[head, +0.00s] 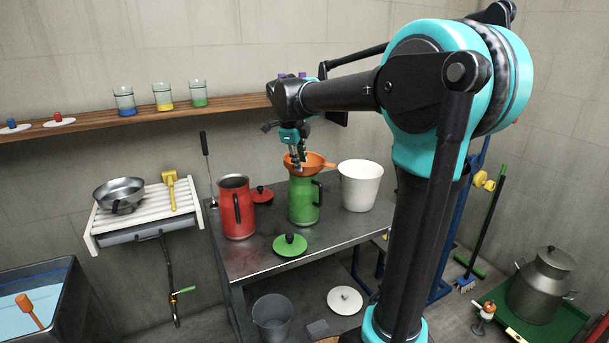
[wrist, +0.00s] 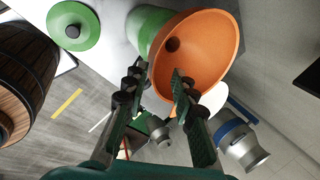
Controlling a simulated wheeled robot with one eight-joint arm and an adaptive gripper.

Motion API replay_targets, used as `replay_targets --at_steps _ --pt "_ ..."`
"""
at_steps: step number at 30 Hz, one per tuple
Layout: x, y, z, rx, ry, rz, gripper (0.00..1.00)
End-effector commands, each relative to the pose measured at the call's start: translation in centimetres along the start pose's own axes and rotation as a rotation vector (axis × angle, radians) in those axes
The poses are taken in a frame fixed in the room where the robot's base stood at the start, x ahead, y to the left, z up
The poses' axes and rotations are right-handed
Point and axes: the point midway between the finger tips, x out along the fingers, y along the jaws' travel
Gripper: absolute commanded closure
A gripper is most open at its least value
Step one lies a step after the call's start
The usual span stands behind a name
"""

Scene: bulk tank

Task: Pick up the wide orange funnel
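The wide orange funnel (head: 312,162) sits in the mouth of the green jug (head: 304,201) on the metal table. In the wrist view the funnel (wrist: 205,50) opens toward the camera, its dark outlet hole visible, with part of the green jug (wrist: 150,28) behind it. My gripper (head: 295,163) is at the funnel's left edge in the head view. In the wrist view my gripper (wrist: 159,72) has its fingers apart, one overlapping the funnel's bowl and the other just outside its rim. I cannot tell whether either finger touches it.
A red jug (head: 236,208) stands left of the green jug, and a white bucket (head: 360,185) stands right. A red lid (head: 262,194) and a green lid (head: 290,244) lie on the metal table (head: 340,233). A wall shelf (head: 145,116) with glasses runs behind.

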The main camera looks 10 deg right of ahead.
Motion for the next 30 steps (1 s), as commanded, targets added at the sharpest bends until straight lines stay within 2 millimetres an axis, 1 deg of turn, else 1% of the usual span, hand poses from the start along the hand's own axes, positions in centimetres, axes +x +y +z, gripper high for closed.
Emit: replay_targets --at_steps 1,3,7,10,16,17,23,30 --pt "0.9 0.0 0.0 0.001 0.0 0.0 0.74" --pt "1.9 0.0 0.1 0.001 0.0 0.0 0.74" --pt "3.4 0.0 0.1 -0.001 0.0 0.0 0.74" --pt "3.9 0.0 0.1 -0.001 0.0 0.0 0.74" --pt "4.0 0.0 0.1 -0.001 0.0 0.0 0.74" --pt "4.0 0.0 0.1 -0.001 0.0 0.0 0.75" --pt "3.9 0.0 0.1 -0.001 0.0 0.0 1.0" --pt "3.9 0.0 0.1 -0.001 0.0 0.0 1.0"
